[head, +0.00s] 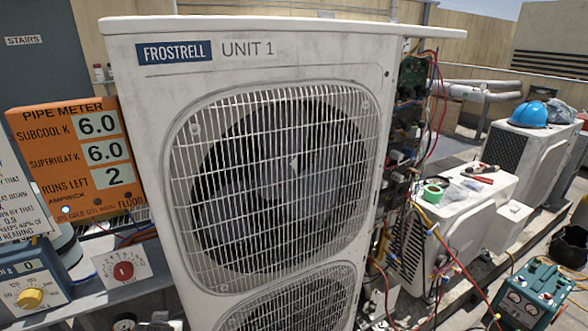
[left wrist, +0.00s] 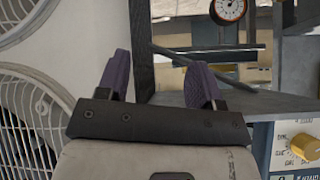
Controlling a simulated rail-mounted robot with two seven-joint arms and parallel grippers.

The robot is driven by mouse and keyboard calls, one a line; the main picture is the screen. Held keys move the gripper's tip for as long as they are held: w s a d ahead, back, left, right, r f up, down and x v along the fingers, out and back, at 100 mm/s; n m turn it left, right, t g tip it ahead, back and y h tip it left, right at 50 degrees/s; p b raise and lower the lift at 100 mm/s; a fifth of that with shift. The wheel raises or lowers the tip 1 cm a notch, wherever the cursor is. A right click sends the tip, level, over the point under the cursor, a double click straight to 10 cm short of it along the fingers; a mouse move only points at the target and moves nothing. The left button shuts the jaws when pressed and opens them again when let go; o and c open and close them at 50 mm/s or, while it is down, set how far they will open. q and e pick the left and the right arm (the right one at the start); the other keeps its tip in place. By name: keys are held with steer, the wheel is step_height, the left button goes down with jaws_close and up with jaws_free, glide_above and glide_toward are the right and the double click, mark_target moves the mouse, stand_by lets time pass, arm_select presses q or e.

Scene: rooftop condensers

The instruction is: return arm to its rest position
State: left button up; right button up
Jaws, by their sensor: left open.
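My left gripper (left wrist: 160,72) shows in the left wrist view, with two purple fingers spread wide and nothing held between them. It is beside the white condenser casing, whose fan grilles (left wrist: 28,125) show at the left edge. A dark grey frame or shelf edge lies beyond and to the right of the fingers; I cannot tell whether they touch it. In the head view I cannot make out either gripper clearly. My right gripper is in neither view.
The tall Frostrell Unit 1 condenser (head: 270,145) fills the middle. An orange pipe meter (head: 78,160) reads 6.0, 6.0 and 2. A red-dial box (head: 122,268) and a yellow-knob meter (head: 30,288) stand at left. Exposed wiring (head: 410,130) and a teal machine (head: 530,295) are at right.

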arm_select(q)
steer(key=s+d+r+m+t+h+p, duration=0.15)
steer(key=s+d, duration=0.25)
steer(key=s, duration=0.4)
steer(key=s+d+r+m+h, duration=0.1)
steer(key=s+d+m+h, duration=0.1)
steer(key=s+d, duration=0.35)
steer(key=s+f+g+p, duration=0.1)
steer(key=s+f+g, duration=0.3)
steer(key=s, duration=0.8)
steer(key=s+f+g+p, duration=0.15)
steer(key=s+f, duration=0.45)
steer(key=s, duration=0.7)
step_height(320, 180, up, 36)
steer(key=w+p, duration=0.1)
steer(key=p, duration=3.5)
steer(key=shift+d+r+m+h+p, duration=0.25)
steer(key=shift+d+m+h+p, duration=0.05)
steer(key=shift+m+h, duration=0.05)
